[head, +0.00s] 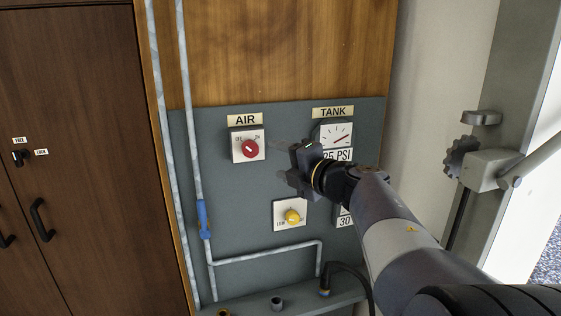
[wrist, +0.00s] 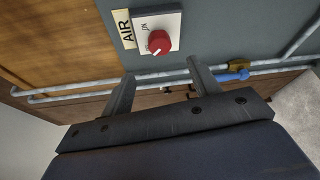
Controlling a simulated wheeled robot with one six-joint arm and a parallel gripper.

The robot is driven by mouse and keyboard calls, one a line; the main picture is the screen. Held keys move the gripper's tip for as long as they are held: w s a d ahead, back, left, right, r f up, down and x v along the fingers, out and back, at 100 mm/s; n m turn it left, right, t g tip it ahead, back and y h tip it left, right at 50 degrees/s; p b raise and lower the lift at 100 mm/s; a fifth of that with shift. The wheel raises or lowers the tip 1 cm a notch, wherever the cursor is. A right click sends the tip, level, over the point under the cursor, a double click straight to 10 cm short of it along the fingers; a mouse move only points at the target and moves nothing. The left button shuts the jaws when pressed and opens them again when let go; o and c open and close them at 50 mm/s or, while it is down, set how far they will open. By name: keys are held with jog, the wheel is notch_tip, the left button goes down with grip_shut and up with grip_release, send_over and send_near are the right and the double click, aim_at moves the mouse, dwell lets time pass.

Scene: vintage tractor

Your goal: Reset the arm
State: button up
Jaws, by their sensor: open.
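My arm (head: 395,237) reaches in from the lower right in the head view. My gripper (head: 283,163) is in front of the grey control panel (head: 237,193), between the red AIR knob (head: 250,148) and the TANK gauge (head: 337,135). In the wrist view, the gripper's two fingers (wrist: 160,88) stand wide apart with nothing between them. The red knob also shows in the wrist view (wrist: 160,42), beyond the fingertips and apart from them. The arm partly covers the lower dial at the panel's right.
A yellow knob (head: 292,217) sits below my gripper. Grey pipes with a blue valve handle (head: 204,219) run down the left. A brown cabinet (head: 75,130) stands at left. A metal post with a clamp (head: 487,168) stands at right. A shelf (head: 290,301) runs along the bottom.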

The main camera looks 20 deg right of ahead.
aim_at(253, 150)
jog(key=shift+w, duration=0.15)
jog(key=p+x, duration=0.1)
jog(key=x, duration=0.9)
jog(key=shift+w+a+p, duration=0.2)
jog(key=shift+w+p, duration=0.15)
jog(key=shift+p, duration=0.05)
jog(key=shift+s, duration=0.1)
